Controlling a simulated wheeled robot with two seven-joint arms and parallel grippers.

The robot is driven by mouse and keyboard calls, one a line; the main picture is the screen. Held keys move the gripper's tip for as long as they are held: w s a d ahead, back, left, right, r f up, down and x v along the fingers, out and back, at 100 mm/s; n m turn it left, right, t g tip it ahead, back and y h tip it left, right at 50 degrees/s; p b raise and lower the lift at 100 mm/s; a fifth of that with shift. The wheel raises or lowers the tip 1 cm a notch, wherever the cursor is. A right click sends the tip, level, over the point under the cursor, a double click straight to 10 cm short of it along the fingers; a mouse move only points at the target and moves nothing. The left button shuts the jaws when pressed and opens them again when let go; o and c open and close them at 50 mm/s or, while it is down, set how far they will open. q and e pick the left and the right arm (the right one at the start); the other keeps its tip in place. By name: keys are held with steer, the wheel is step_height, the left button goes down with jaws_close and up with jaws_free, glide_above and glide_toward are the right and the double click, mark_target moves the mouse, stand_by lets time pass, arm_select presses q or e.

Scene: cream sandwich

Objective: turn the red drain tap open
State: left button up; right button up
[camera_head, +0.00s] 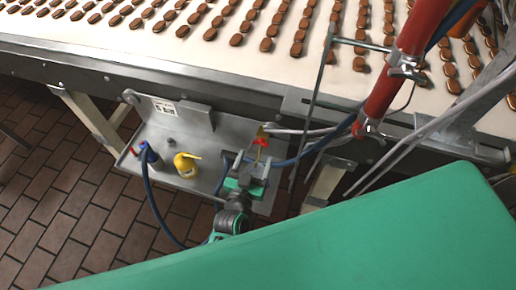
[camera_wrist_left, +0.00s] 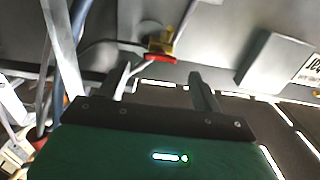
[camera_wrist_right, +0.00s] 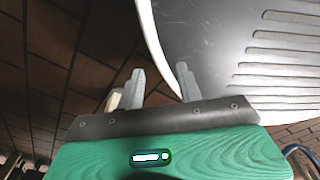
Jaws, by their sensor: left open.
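The red drain tap (camera_head: 262,142) sits on a brass fitting (camera_head: 263,131) below the conveyor's side rail. In the left wrist view the red handle (camera_wrist_left: 160,57) lies beyond my fingertips, roughly between them, with the brass body (camera_wrist_left: 161,40) behind it. My left gripper (camera_head: 257,166) is open just below the tap; its two fingers (camera_wrist_left: 162,78) show apart with nothing between them. Whether a finger touches the handle I cannot tell. My right gripper (camera_wrist_right: 159,72) shows only in its own wrist view, its fingers apart and empty.
Blue and grey hoses run beside the tap. A red cylinder (camera_head: 398,75) rises at the right. The conveyor belt (camera_head: 150,48) carries many biscuits above.

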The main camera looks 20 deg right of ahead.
mark_target(260, 146)
arm_select(q)
steer(key=x, duration=0.2)
steer(key=shift+w+d, duration=0.15)
steer(key=shift+w, duration=0.15)
steer(key=shift+w+d, duration=0.4)
steer(key=shift+w, duration=0.15)
arm_select(e)
steer(key=shift+s+d, duration=0.45)
steer(key=shift+d, duration=0.1)
arm_select(q)
steer(key=shift+c, duration=0.2)
arm_select(e)
steer(key=shift+a, duration=0.1)
